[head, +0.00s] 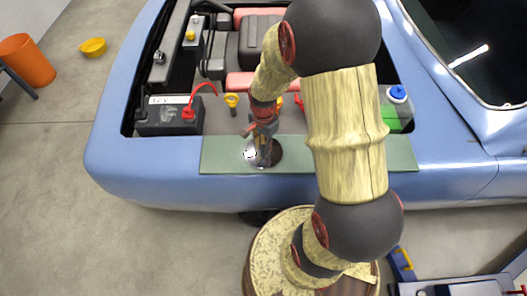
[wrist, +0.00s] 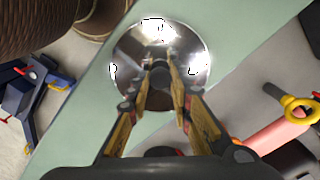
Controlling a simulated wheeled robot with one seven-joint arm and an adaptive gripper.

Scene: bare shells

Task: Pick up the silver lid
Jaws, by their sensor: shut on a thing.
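The silver lid (wrist: 190,47) is a round, shiny metal disc with a dark knob in its middle. It lies on, or just above, the green mat (wrist: 270,30); I cannot tell which. In the head view the lid (head: 250,154) shows near the middle of the green mat (head: 220,160), partly hidden by my gripper. My gripper (wrist: 158,82) reaches the lid's centre, its two fingers shut on the knob. In the head view my gripper (head: 262,150) points down onto the lid.
The mat lies along the front edge of a blue car's open engine bay. A black battery (head: 170,116) and a yellow-handled dipstick (head: 231,101) are behind it. A clear bottle with a blue cap (head: 397,93) is at right. My arm hides the middle right.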

